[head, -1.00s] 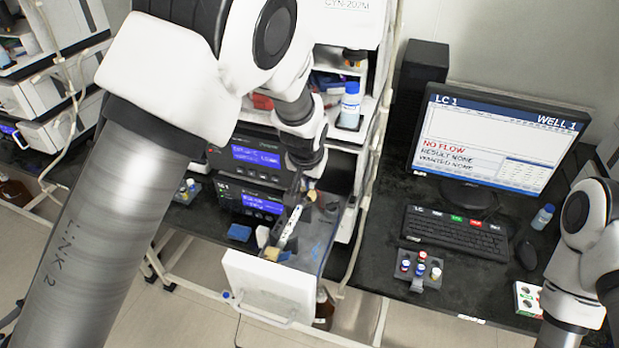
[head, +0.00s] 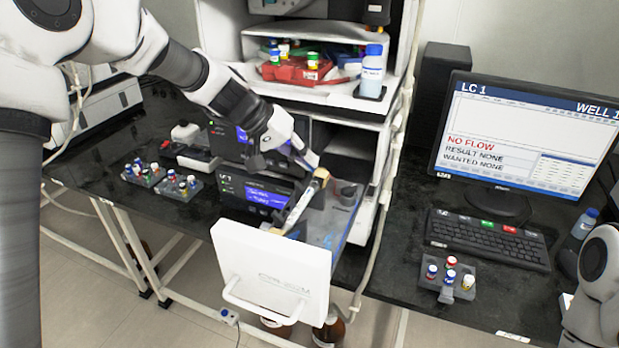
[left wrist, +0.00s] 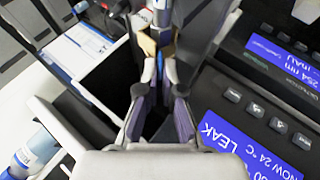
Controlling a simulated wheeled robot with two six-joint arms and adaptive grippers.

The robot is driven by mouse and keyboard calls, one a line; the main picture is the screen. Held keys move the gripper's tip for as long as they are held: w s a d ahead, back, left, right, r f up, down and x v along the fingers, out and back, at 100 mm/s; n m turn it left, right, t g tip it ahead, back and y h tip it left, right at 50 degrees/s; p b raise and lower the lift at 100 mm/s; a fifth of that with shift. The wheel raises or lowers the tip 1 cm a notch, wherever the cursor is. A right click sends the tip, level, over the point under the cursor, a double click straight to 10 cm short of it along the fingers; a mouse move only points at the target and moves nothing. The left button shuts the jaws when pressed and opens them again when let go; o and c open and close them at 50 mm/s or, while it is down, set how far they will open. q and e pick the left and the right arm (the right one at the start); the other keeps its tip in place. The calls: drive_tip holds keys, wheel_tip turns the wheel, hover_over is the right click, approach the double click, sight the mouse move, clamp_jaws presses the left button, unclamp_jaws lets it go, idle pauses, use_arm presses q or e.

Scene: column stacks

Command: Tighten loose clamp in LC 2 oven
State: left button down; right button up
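The oven drawer (head: 270,270), with a white front marked CYN-202M, is pulled out. Inside lies a slanted silver column (head: 300,205) with a tan fitting (head: 321,173) at its upper end. My left gripper (head: 310,160) reaches down from the left to that upper end. In the left wrist view, the left fingertips (left wrist: 159,72) are close together with a narrow gap, just short of a tan piece (left wrist: 145,42). Whether they touch or grip it is unclear. I cannot make out a separate clamp.
In the left wrist view, a blue display (left wrist: 240,140) reads LEAK. Vial racks (head: 182,187) stand on the black bench left of the drawer. The LC 1 monitor (head: 525,135), keyboard (head: 487,240) and another vial rack (head: 447,280) are right. A bottle (head: 372,72) stands on the shelf above.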

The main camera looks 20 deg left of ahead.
use_arm(q)
drive_tip(key=shift+a+f+n+h+b, duration=0.3)
drive_tip(key=shift+f+h+b, duration=0.15)
drive_tip(key=shift+h+b, duration=0.55)
use_arm(e)
drive_tip(key=shift+f, duration=1.65)
use_arm(q)
drive_tip(key=c, duration=1.4)
unclamp_jaws()
drive_tip(key=shift+o, duration=0.3)
drive_tip(key=shift+w+d, duration=0.1)
drive_tip(key=shift+w, duration=0.1)
drive_tip(key=v, duration=1.2)
use_arm(e)
drive_tip(key=shift+w, duration=0.1)
use_arm(q)
drive_tip(key=shift+r, duration=0.1)
